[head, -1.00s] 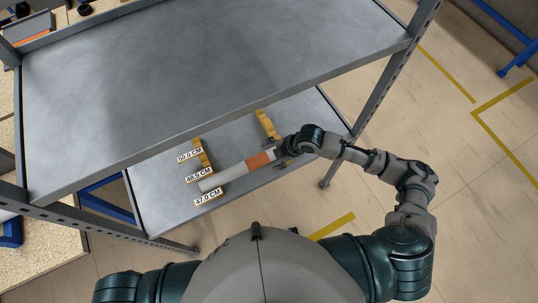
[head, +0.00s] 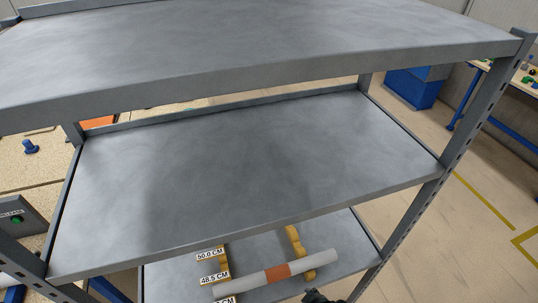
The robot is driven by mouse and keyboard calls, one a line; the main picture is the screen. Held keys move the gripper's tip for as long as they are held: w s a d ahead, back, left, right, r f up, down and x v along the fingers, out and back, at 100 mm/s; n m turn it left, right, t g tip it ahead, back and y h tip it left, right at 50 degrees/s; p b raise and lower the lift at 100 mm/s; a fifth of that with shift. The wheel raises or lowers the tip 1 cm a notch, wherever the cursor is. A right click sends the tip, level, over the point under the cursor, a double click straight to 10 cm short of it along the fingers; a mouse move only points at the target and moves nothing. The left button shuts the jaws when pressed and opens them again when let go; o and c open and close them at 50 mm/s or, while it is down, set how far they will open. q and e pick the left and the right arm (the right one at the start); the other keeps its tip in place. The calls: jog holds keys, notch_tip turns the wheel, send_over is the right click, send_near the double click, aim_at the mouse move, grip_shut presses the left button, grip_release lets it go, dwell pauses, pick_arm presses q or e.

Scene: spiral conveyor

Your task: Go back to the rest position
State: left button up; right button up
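A white roller with an orange band (head: 277,273) lies on the yellow notched supports (head: 294,236) on the lowest shelf, at the bottom of the head view. Its full length shows, and nothing grips it. White labels (head: 210,256) reading 50.0 CM and 48.5 CM sit along the left support; a third label is cut by the frame edge. A dark part of my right arm's end (head: 320,296) shows at the bottom edge, below the roller and apparently apart from it. Its fingers cannot be made out. My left gripper is out of view.
A grey metal rack has an empty top shelf (head: 230,45) and an empty middle shelf (head: 250,165). Its right post (head: 447,150) stands beside open floor (head: 430,235). A control box with a green button (head: 16,219) is at the left. A blue bin (head: 415,88) stands behind.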

jog(key=s+d+f+m+g+h, duration=0.2)
jog(key=s+d+f+m+h, duration=0.2)
jog(key=s+d+m, duration=0.6)
notch_tip(320, 180, down, 26)
jog(key=s+d+n+g, duration=0.1)
jog(key=s+n, duration=0.1)
jog(key=n, duration=0.1)
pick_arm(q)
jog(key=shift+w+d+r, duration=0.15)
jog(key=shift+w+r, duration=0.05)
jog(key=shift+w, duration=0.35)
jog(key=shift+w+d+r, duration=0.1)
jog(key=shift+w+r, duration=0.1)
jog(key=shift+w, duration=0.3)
pick_arm(e)
jog(key=s+d+f+g, duration=0.1)
jog(key=s+d+f, duration=0.1)
jog(key=s+f, duration=1.3)
jog(key=shift+d, duration=0.3)
jog(key=shift+f, duration=0.1)
